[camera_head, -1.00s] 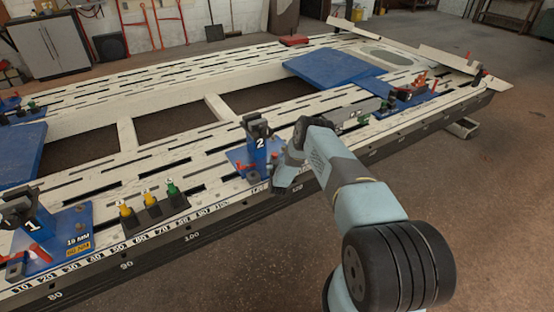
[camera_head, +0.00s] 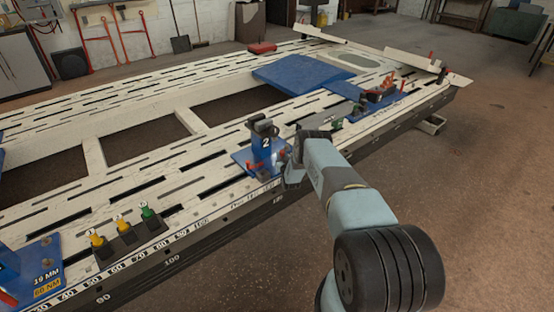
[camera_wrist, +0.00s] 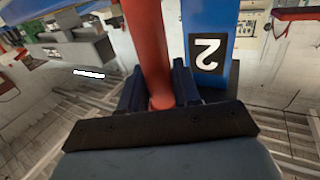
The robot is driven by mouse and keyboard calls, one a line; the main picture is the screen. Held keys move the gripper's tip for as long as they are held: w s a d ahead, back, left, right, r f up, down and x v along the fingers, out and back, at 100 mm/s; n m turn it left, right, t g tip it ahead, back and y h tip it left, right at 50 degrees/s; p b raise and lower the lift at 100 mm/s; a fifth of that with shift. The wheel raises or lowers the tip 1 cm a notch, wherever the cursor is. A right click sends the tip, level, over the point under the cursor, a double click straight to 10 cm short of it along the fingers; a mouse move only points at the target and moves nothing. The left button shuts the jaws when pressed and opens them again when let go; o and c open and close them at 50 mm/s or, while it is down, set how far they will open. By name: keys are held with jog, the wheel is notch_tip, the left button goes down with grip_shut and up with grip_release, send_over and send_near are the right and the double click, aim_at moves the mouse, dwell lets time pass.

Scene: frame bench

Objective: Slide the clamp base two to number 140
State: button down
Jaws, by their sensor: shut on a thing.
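Clamp base two (camera_head: 266,146) is a blue upright post with a dark clamp head and a white 2, on a blue foot plate. It stands upright on the near rail of the bench. My gripper (camera_head: 287,168) is at its right side, partly hidden by my own arm. In the wrist view, my gripper (camera_wrist: 158,92) has its dark blue fingers closed around a red bar (camera_wrist: 146,45), beside the blue post with the 2 (camera_wrist: 207,55). The number scale (camera_head: 180,236) runs along the bench's near edge; the numbers by the base are too small to read surely.
A dark rack (camera_head: 130,238) with yellow and green pieces stands on the near rail, left of the base. A blue plate marked 19 MM (camera_head: 45,268) is at lower left. Another clamp (camera_head: 380,98) stands farther right along the rail. The floor to the right is clear.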

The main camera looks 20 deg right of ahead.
jog(key=shift+s+d+f, duration=0.2)
jog(key=shift+f, duration=0.05)
jog(key=c, duration=1.1)
grip_release()
jog(key=shift+r, duration=0.1)
jog(key=shift+o, duration=0.9)
jog(key=shift+a, duration=0.2)
jog(key=shift+r, duration=0.1)
jog(key=s+a, duration=0.1)
jog(key=s, duration=1.2)
jog(key=shift+s, duration=0.3)
